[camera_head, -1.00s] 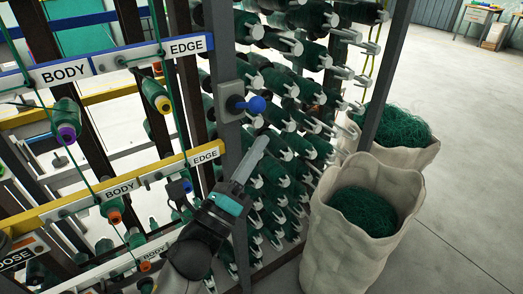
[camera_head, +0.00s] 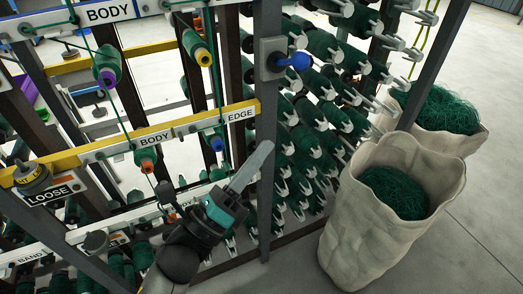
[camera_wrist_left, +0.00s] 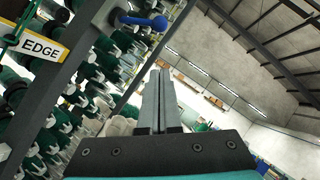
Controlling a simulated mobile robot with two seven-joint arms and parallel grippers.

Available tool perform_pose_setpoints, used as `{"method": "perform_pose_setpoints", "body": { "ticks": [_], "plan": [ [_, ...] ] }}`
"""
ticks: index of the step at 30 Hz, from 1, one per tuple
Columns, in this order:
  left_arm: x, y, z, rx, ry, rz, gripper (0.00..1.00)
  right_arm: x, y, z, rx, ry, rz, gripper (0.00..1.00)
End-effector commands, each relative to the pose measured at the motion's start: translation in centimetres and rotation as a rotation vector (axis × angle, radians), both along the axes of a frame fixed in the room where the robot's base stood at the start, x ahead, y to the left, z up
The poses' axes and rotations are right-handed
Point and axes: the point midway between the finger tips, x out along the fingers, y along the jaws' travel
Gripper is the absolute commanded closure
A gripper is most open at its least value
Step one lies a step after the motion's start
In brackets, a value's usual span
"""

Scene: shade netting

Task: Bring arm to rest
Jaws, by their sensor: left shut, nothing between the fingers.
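My left gripper (camera_head: 262,150) points up and to the right in the head view, in front of the dark post of the rack (camera_head: 268,120). Its grey fingers are together with nothing between them. In the left wrist view the shut fingers (camera_wrist_left: 160,90) point up, clear of the blue-knobbed lever at upper left. The blue-knobbed lever (camera_head: 298,61) sits on a grey plate on the post, above and right of the fingertips, apart from them. My right gripper is in neither view.
The rack carries green spools (camera_head: 145,160) and EDGE, BODY and LOOSE labels. Several more spools (camera_head: 330,115) hang on pegs behind the post. Two pale sacks of green fibre (camera_head: 350,235) stand at right. The floor right of them is clear.

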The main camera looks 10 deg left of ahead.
Motion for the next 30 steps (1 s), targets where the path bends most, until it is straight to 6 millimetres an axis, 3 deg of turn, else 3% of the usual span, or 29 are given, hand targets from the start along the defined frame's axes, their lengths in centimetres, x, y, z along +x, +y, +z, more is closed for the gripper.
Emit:
{"method": "perform_pose_setpoints", "body": {
  "ticks": [7, 11, 14, 20, 23, 26, 30],
  "plan": [
    [0.1, 0.0, -0.1, -0.002, 0.004, -0.001, 1.00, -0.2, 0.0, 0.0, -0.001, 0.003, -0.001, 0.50],
    [0.9, 0.4, -2.4, -0.055, 0.093, -0.004, 1.00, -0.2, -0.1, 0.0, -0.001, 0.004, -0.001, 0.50],
    [2.1, 1.1, -7.1, -0.171, 0.268, -0.003, 1.00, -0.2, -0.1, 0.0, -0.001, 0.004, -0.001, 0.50],
    [2.4, 3.4, -21.4, -0.526, 0.752, 0.066, 1.00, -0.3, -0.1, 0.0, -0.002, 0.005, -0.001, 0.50],
    [0.7, 4.6, -28.7, -0.715, 0.979, 0.145, 1.00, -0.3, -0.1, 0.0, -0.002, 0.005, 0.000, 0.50],
    [-2.3, 5.8, -35.7, -0.906, 1.188, 0.259, 1.00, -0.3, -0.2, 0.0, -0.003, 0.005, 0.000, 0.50],
    [-8.5, 7.4, -44.3, -1.172, 1.432, 0.473, 1.00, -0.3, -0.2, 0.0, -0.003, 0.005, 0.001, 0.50]
  ]
}}
